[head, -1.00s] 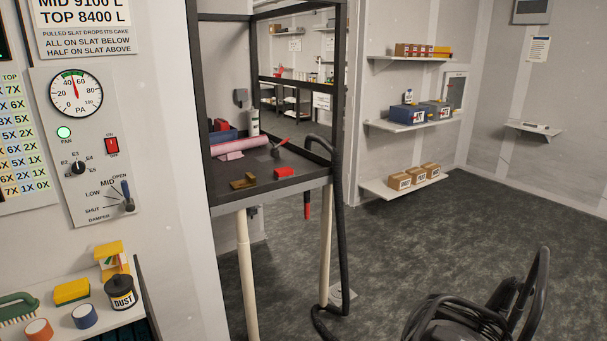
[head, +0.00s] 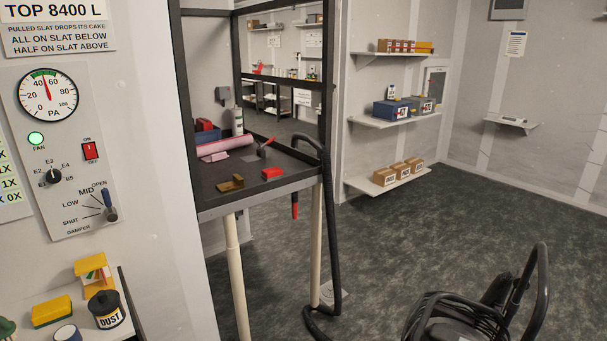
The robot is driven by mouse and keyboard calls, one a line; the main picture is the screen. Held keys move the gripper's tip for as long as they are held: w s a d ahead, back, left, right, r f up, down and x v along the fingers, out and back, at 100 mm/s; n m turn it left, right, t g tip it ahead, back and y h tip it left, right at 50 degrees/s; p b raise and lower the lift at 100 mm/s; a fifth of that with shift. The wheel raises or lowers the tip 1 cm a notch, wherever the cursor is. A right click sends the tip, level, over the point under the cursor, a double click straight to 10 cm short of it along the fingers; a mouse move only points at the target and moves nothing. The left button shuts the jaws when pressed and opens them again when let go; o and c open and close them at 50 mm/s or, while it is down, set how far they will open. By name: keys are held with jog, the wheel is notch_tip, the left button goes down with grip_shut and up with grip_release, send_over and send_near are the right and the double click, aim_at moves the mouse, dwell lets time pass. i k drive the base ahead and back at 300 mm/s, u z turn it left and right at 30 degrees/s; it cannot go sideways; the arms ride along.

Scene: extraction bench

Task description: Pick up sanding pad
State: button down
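I cannot tell for sure which thing is the sanding pad. On the dark bench top (head: 285,160) inside the black frame lie a small red block (head: 272,174) near the front right and a brown, stepped block (head: 230,184) near the front edge. A pink roll (head: 226,145) lies behind them, and a small grey-and-red tool (head: 264,148) stands to its right. My gripper is not in view.
A black hose (head: 331,230) hangs at the bench's right side. A low shelf at bottom left holds a dust pot (head: 106,311) and a yellow block (head: 52,311). The floor (head: 400,235) between is clear.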

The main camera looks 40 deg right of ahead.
aim_at(275, 173)
jog(key=z, duration=1)
jog(key=k, duration=0.95)
jog(key=u, duration=0.05)
jog(key=i, duration=0.9)
